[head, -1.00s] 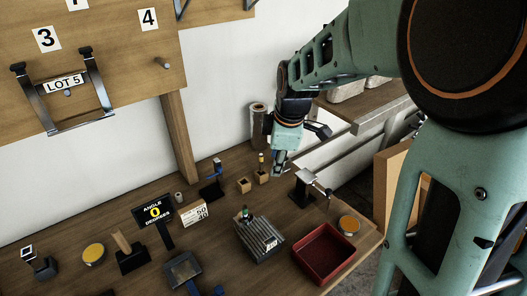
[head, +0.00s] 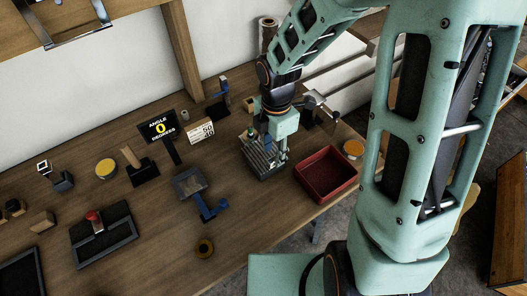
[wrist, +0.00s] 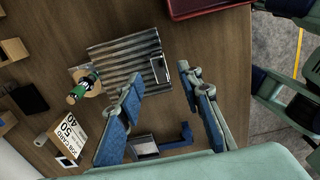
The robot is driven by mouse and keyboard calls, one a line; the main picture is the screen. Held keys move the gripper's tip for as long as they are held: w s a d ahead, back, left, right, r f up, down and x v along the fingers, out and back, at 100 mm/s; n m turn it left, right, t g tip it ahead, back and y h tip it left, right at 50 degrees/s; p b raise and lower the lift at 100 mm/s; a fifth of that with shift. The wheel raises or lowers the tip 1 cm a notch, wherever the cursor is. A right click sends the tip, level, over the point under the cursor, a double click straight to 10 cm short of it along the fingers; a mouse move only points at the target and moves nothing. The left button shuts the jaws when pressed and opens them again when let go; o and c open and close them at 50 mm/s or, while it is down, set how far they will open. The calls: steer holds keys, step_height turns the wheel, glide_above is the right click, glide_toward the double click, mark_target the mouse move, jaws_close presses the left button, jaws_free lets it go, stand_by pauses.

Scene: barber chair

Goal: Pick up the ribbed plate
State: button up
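The ribbed plate (head: 264,173) is a grey, grooved square block lying on the wooden bench, left of the red tray. In the wrist view the ribbed plate (wrist: 122,58) shows its parallel ridges, with a small metal rectangular piece near its right edge. A green bottle-like item (wrist: 82,90) lies in view at its left edge, over a round wooden piece. My gripper (head: 277,158) is above or beside the plate and partly covers it in the head view.
The red tray (head: 326,174) stands close on the plate's right. A white number card (head: 200,132) and the angle display (head: 158,127) stand to the left. A blue-handled item (head: 208,206) lies in front left. The bench's front edge is near.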

mark_target(274, 159)
steer(key=shift+f, duration=1.5)
steer(key=shift+c, duration=0.3)
jaws_close()
